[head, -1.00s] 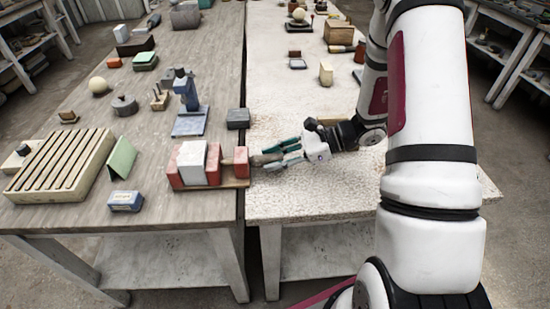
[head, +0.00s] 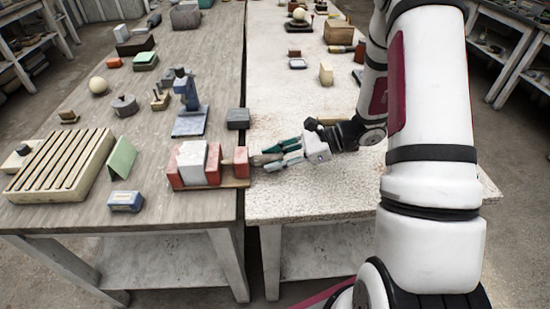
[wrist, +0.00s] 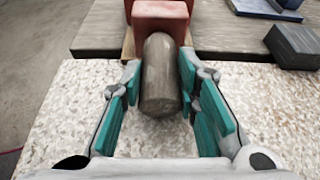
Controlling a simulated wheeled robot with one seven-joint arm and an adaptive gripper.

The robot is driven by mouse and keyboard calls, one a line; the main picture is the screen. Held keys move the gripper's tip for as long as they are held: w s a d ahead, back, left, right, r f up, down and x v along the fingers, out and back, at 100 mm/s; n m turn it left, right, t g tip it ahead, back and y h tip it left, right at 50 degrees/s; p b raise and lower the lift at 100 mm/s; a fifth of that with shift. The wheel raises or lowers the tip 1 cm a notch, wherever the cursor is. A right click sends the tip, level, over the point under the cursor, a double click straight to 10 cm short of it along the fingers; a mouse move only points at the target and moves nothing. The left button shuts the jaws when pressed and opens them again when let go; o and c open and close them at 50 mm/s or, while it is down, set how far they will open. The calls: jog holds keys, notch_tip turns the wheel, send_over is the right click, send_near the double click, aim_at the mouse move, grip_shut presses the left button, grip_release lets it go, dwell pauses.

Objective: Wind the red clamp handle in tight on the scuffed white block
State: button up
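The scuffed white block (head: 192,162) stands on the wooden clamp base (head: 232,183) between red jaws (head: 182,175) at the front edge of the grey table. A red end block (head: 241,161) stands at the base's right end. It is also at the top of the wrist view (wrist: 160,17). From it a plain grey-brown round handle (wrist: 161,78) sticks out toward my gripper. My gripper (head: 268,157) reaches in from the right. In the wrist view its teal-padded fingers (wrist: 160,70) lie on both sides of the handle, the tips seemingly against it. The screw is mostly hidden.
A dark grey block (head: 238,118) stands just behind the clamp. A blue stand (head: 189,122) is behind it to the left, and a small blue box (head: 126,201) lies left of it. The pale speckled table (head: 300,205) is clear around my gripper.

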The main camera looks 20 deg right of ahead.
jog(key=o, duration=1.2)
jog(key=shift+c, duration=0.2)
jog(key=v, duration=1.2)
jog(key=shift+f, duration=0.1)
